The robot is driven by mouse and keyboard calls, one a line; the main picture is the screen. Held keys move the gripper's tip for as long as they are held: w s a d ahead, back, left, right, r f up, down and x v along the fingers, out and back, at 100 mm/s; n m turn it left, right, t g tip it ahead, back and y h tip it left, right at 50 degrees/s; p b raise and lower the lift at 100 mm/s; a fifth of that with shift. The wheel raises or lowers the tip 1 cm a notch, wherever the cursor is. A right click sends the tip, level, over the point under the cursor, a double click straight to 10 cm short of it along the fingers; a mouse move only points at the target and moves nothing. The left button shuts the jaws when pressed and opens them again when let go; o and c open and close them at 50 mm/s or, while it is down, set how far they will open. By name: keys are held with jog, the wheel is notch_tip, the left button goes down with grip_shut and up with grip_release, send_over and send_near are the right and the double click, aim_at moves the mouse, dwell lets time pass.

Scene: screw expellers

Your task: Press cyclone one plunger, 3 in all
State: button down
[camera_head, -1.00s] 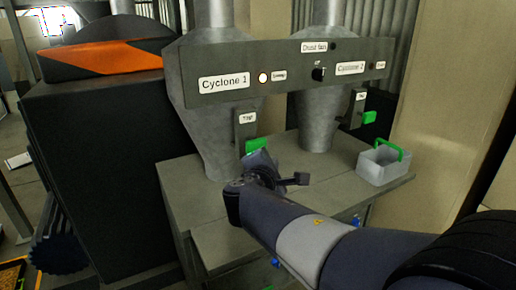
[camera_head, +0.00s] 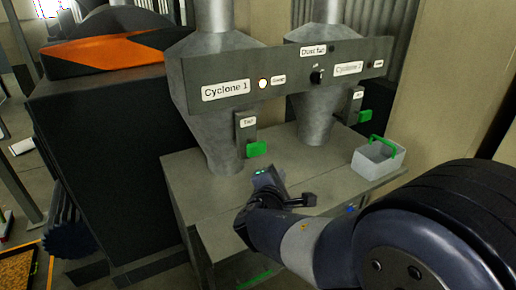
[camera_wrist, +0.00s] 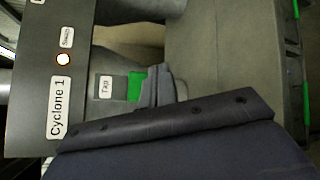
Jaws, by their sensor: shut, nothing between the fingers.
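The cyclone 1 plunger is a green block (camera_head: 256,149) on a grey bracket with a small label, below the Cyclone 1 sign (camera_head: 225,90). It also shows in the wrist view as a green patch (camera_wrist: 134,87), partly hidden by my fingertips. My gripper (camera_head: 264,178) is shut and empty, a little below and in front of the plunger in the head view. In the wrist view my gripper (camera_wrist: 158,85) appears beside the green block; I cannot tell whether they touch. The round lamp (camera_head: 264,84) beside the Cyclone 1 sign looks bright white; it also shows in the wrist view (camera_wrist: 64,60).
A second green plunger (camera_head: 365,116) hangs under the Cyclone 2 sign. A black knob (camera_head: 317,77) is on the panel between them. A dark machine fills the left.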

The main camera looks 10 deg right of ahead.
jog(key=p, duration=0.3)
send_near(264, 151)
jog(key=w+d+f, duration=0.1)
jog(key=w+d, duration=0.1)
jog(key=d, duration=0.1)
jog(key=shift+w+a+f+b, duration=0.1)
jog(key=shift+w+b, duration=0.1)
jog(key=shift+w, duration=0.25)
jog(key=shift+w+a+f+b, duration=0.1)
jog(key=shift+w+b, duration=0.05)
jog(key=shift+w, duration=0.25)
jog(key=shift+w, duration=0.15)
dwell(1.2)
jog(key=shift+w+a+r+b, duration=0.1)
jog(key=shift+w+a+b, duration=0.05)
jog(key=shift+w+b, duration=0.15)
